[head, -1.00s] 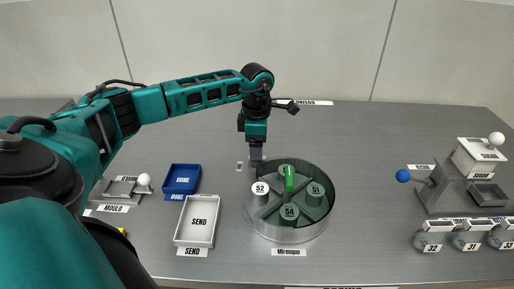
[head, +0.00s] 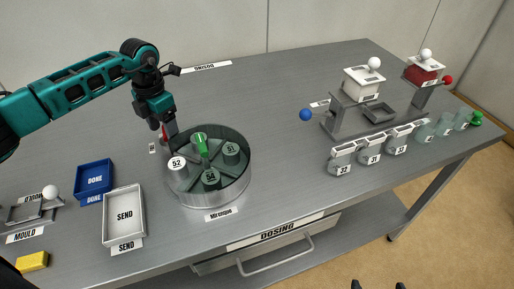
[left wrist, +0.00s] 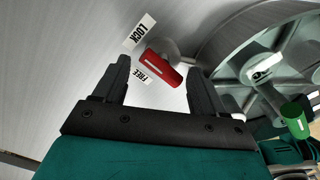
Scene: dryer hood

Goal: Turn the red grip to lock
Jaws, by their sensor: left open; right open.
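The red grip (left wrist: 163,70) shows in the left wrist view as a short red bar with a white mark, lying diagonally between the LOCK label (left wrist: 138,30) and the FREE label (left wrist: 144,75). I cannot tell which label it points to. In the head view only a sliver of the red grip (head: 164,133) shows beside the round drum (head: 243,178), mostly hidden by my left gripper (head: 167,132). The left gripper is open, with its fingers apart on either side of the grip; contact is not clear. My right gripper (head: 378,286) shows only as two separated dark tips at the bottom edge.
The drum holds numbered vessels and a green handle (head: 201,145). A blue DONE tray (head: 80,184) and white SEND tray (head: 108,218) stand left of it. Stations with levers and several jars (head: 341,163) stand right. The tabletop between drum and stations is clear.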

